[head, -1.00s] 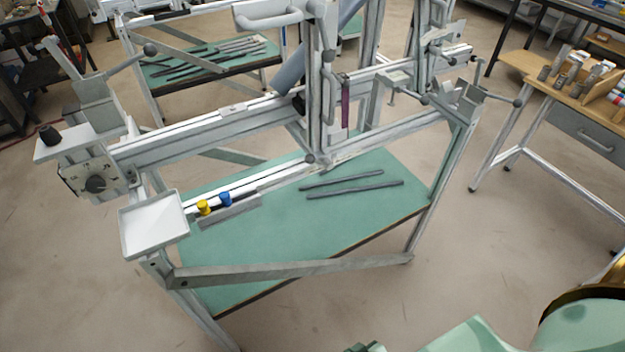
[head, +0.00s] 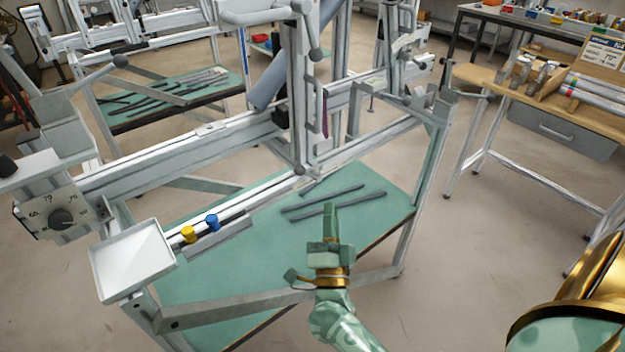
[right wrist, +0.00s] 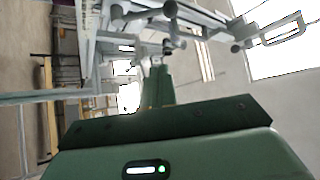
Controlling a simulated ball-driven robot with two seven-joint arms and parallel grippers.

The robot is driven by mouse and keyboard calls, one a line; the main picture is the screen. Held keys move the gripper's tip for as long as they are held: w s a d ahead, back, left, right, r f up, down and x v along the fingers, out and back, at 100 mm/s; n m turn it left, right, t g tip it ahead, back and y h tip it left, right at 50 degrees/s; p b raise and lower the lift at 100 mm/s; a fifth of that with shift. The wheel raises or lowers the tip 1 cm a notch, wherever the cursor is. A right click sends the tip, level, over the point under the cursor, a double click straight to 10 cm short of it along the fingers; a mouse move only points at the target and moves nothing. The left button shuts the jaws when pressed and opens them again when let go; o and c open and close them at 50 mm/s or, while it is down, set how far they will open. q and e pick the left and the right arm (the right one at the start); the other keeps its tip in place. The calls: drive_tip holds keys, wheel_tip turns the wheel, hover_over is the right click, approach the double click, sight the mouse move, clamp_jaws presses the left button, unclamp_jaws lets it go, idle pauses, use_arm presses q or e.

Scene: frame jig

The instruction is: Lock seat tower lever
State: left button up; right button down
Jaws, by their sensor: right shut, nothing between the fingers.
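The grey frame jig has an upright tower (head: 300,90) in its middle, with a slanted grey tube beside it. A lever ending in a dark ball knob (head: 315,54) is near the tower's top, and another round knob (head: 300,170) is at its foot. I cannot tell which lever is the seat tower's lock. My right gripper (head: 332,208) is shut and empty, pointing up in the picture, in front of the jig and apart from the tower. In the right wrist view its green fingers (right wrist: 156,82) are together, with blurred jig parts beyond. My left gripper is out of view.
The jig's long rail (head: 190,160) runs across the view above a green shelf (head: 240,270) holding dark rods. A white tray (head: 130,262) and a dial box (head: 58,215) are at left. A wooden workbench (head: 535,100) stands at right. Open floor lies between.

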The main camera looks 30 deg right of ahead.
sight(316, 179)
drive_tip(key=w, duration=0.3)
drive_tip(key=w+d+r+b, duration=0.1)
drive_tip(key=w, duration=0.2)
drive_tip(key=w+d+r+b, duration=0.1)
drive_tip(key=w, duration=0.1)
drive_tip(key=shift+w+d+r, duration=0.2)
drive_tip(key=shift+w+d, duration=0.05)
drive_tip(key=shift+w, duration=0.15)
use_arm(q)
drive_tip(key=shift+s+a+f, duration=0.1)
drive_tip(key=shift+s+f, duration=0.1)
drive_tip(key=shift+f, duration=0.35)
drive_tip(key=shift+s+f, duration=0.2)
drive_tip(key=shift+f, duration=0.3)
use_arm(e)
drive_tip(key=shift+w+a, duration=0.1)
drive_tip(key=shift+a, duration=0.15)
